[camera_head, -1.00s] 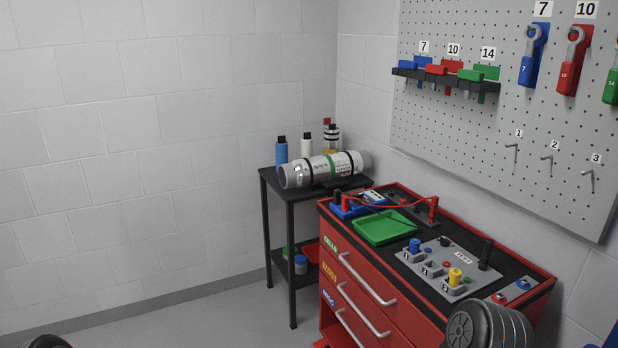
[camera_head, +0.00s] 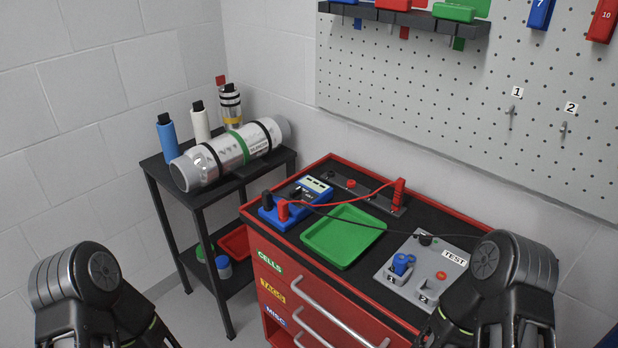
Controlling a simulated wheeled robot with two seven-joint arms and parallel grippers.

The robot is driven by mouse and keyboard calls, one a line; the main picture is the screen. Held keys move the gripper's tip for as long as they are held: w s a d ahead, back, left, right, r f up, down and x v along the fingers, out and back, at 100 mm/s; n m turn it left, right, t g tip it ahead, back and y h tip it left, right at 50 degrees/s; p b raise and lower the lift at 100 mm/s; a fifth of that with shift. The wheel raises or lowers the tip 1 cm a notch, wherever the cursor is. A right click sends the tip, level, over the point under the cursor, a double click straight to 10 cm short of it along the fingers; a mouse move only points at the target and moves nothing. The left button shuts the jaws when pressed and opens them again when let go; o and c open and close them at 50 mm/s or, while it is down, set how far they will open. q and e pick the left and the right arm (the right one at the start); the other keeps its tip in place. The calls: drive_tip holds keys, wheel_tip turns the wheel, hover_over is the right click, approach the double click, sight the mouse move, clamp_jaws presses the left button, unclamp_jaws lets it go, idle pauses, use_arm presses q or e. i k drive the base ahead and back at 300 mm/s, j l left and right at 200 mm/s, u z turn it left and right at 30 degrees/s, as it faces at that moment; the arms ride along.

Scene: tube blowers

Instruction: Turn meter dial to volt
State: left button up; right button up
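The blue meter (camera_head: 296,201) lies on the black top of the red tool cabinet, at its left end. A pale display and a dark dial (camera_head: 296,193) show on its face, too small to read the setting. A black plug and a red plug (camera_head: 283,209) stand at its near left end, with leads running right. My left arm enters at the lower left and my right arm at the lower right. Both grippers lie below the picture's lower edge or behind the arm links, so neither set of fingertips shows. Both arms are apart from the meter.
A green tray (camera_head: 343,237) lies right of the meter. A red probe (camera_head: 398,194) stands behind it, its lead crossing above the tray. The grey test panel (camera_head: 407,286) is further right. A black side table (camera_head: 190,200) with a cylinder and bottles stands left.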

sight(295, 194)
drive_tip(key=z, duration=1.4)
drive_tip(key=k+j, duration=0.15)
drive_tip(key=j, duration=0.2)
drive_tip(key=k+j+z, duration=0.1)
drive_tip(key=j, duration=0.25)
drive_tip(key=k+j, duration=0.25)
drive_tip(key=j+z, duration=0.05)
drive_tip(key=j, duration=0.05)
